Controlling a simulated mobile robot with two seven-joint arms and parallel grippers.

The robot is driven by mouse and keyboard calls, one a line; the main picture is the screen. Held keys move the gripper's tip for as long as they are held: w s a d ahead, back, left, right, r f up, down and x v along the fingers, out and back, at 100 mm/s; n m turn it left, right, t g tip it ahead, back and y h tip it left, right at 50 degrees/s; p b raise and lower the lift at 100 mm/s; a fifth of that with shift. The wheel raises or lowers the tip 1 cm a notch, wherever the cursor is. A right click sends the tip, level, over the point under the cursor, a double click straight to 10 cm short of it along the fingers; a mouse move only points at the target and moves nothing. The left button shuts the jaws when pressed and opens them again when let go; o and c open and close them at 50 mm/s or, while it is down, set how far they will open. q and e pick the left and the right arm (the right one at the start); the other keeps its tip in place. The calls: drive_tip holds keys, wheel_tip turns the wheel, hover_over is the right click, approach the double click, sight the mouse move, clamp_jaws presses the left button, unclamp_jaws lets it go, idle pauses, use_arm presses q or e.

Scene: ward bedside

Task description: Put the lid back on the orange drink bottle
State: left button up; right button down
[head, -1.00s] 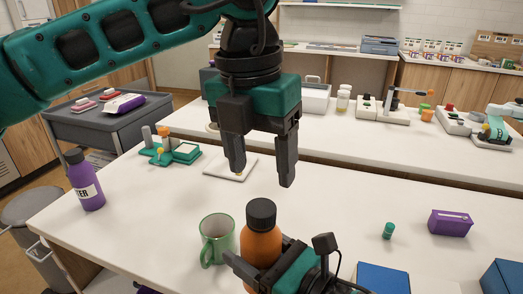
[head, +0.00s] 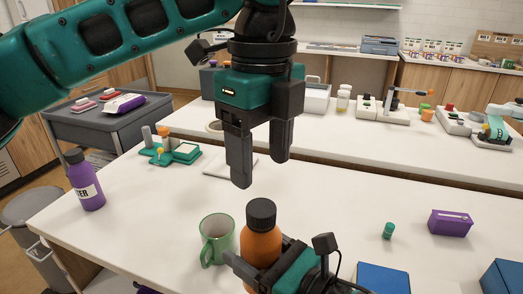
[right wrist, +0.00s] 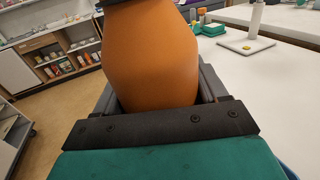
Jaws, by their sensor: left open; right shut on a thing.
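The orange drink bottle (head: 260,245) stands upright at the front of the table in the head view. A black lid (head: 261,213) sits on its top; I cannot tell whether it is tightened. My right gripper (head: 264,268) is shut around the bottle's body and hides its lower part. In the right wrist view the orange body (right wrist: 152,55) fills the space between the fingers, with a dark edge at its top. My left gripper (head: 261,170) is open and empty, pointing down above the lid, with a gap between its fingertips and the lid.
A green mug (head: 217,238) stands close to the bottle's left. A purple bottle (head: 85,180) stands at the table's left. A small green-capped vial (head: 388,230), a purple box (head: 450,222) and a blue box (head: 383,278) are to the right. The table between is clear.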

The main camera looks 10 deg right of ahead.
sight(261, 207)
use_arm(q)
drive_tip(key=shift+f, duration=4.05)
